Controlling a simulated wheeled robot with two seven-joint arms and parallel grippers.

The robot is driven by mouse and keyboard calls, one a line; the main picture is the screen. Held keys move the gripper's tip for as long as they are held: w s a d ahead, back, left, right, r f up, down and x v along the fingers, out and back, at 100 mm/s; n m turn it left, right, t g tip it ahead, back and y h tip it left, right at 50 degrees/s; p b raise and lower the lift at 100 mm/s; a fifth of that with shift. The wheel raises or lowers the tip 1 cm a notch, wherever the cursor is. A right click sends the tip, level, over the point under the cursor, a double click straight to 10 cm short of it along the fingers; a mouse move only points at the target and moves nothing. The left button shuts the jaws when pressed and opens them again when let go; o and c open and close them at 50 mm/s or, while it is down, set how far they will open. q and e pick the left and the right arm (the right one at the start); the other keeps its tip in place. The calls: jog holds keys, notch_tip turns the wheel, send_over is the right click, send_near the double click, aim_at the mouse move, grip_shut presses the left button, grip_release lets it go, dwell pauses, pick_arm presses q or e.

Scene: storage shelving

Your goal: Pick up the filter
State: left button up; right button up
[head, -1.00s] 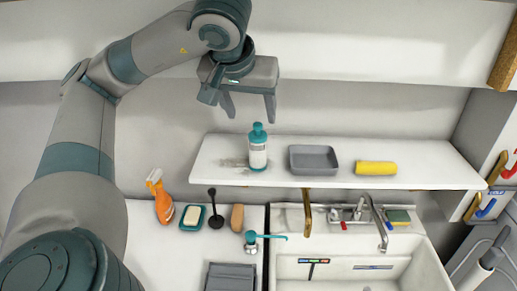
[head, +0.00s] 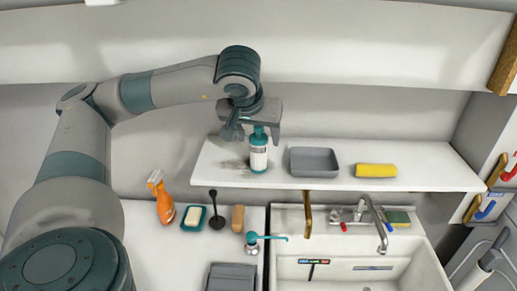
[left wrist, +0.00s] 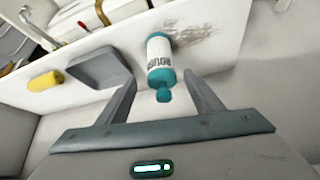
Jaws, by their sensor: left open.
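I cannot tell for sure which thing is the filter. A white bottle with a teal cap (head: 258,158) stands upright on the white wall shelf (head: 218,175). My left gripper (head: 252,136) is open, right at the top of this bottle, pointing down. In the left wrist view the bottle (left wrist: 159,55) lies in line with the gap between the two fingers (left wrist: 161,85). Its cap is at the mouth of the gap, and the fingers do not look closed on it. My right gripper is not in view.
On the same shelf stand a grey tray (head: 314,161) and a yellow roll (head: 376,170), right of the bottle. Below are an orange spray bottle (head: 163,200), a soap dish (head: 193,218), a brush (head: 238,217) and a sink (head: 345,265). A higher shelf (head: 380,65) runs above.

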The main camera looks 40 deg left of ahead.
aim_at(260, 144)
pick_arm(q)
jog(key=shift+x, duration=0.95)
jog(key=shift+w+a+f+p, duration=0.25)
jog(key=shift+w+p, duration=0.1)
jog(key=shift+p, duration=0.35)
jog(key=p+x, duration=0.1)
jog(key=x, duration=0.2)
jog(key=shift+a+r+p, duration=0.1)
jog(key=shift+a+p, duration=0.1)
jog(key=shift+p, duration=0.1)
jog(key=shift+w+a+f, duration=0.1)
jog(key=shift+w+f, duration=0.25)
jog(key=shift+f, duration=0.25)
jog(key=c, duration=1.3)
